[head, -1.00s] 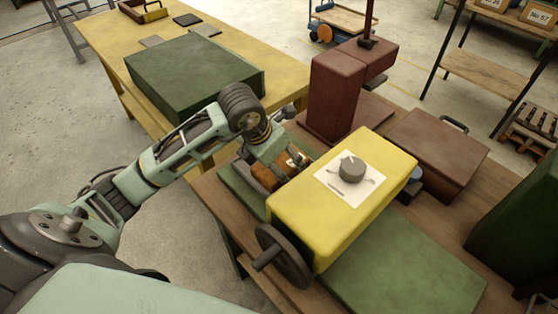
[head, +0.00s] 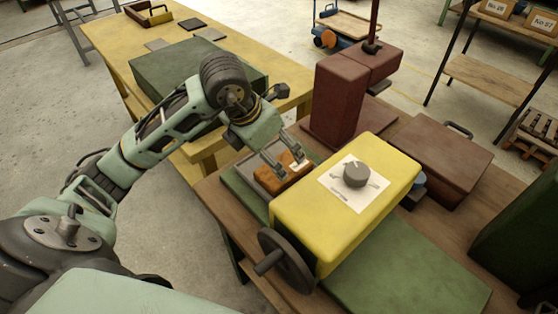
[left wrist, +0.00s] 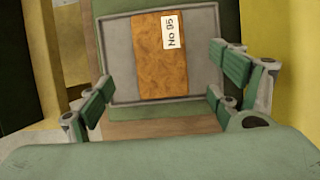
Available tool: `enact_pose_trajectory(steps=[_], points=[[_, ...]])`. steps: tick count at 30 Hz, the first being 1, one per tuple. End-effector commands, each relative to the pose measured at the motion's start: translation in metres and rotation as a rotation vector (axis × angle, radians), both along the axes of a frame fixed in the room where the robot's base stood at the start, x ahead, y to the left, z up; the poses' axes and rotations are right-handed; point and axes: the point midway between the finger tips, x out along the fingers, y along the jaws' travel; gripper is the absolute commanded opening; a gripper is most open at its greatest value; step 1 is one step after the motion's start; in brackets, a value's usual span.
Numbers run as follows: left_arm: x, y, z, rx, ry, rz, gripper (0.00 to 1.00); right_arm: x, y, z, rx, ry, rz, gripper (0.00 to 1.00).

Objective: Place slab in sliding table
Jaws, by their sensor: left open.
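The slab (left wrist: 158,62) is an orange-brown block with a white label reading "No 95". It lies in the grey tray of the sliding table (left wrist: 120,62), and it also shows in the head view (head: 279,182). The green sliding bed (head: 243,194) carries the tray beside the yellow machine housing (head: 340,205). My left gripper (head: 287,166) is open above the slab and apart from it. My right gripper is not in view.
The yellow housing with its knob and dark handwheel (head: 285,262) stands close right of the gripper. A dark red press (head: 338,98) rises behind. A green box (head: 185,70) sits on the yellow table at the left. Bare floor lies left of the workbench.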

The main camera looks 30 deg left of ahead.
Motion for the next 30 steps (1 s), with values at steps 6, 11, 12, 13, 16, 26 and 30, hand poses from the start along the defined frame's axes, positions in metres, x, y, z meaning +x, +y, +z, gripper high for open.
enact_pose_trajectory(steps=[6, 11, 12, 13, 16, 26, 30], points=[[-0.011, 0.004, 0.029, 0.002, -0.002, 0.0, 0.85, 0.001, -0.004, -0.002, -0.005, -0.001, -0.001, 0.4], [-0.014, 0.005, 0.036, 0.001, 0.0, -0.001, 0.85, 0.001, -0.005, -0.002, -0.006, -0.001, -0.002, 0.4], [-0.015, 0.005, 0.036, 0.0, 0.001, 0.0, 0.85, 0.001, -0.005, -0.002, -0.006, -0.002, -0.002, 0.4], [-0.015, 0.005, 0.036, 0.0, 0.001, 0.0, 0.85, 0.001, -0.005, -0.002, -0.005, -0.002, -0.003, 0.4], [-0.015, 0.005, 0.036, 0.0, 0.001, 0.0, 0.85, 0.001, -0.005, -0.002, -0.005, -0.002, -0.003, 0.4], [-0.014, 0.005, 0.036, 0.001, 0.001, -0.001, 0.85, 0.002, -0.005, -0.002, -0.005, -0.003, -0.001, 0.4], [-0.014, 0.005, 0.036, 0.001, 0.001, -0.001, 0.85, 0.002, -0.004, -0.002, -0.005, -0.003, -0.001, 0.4]])
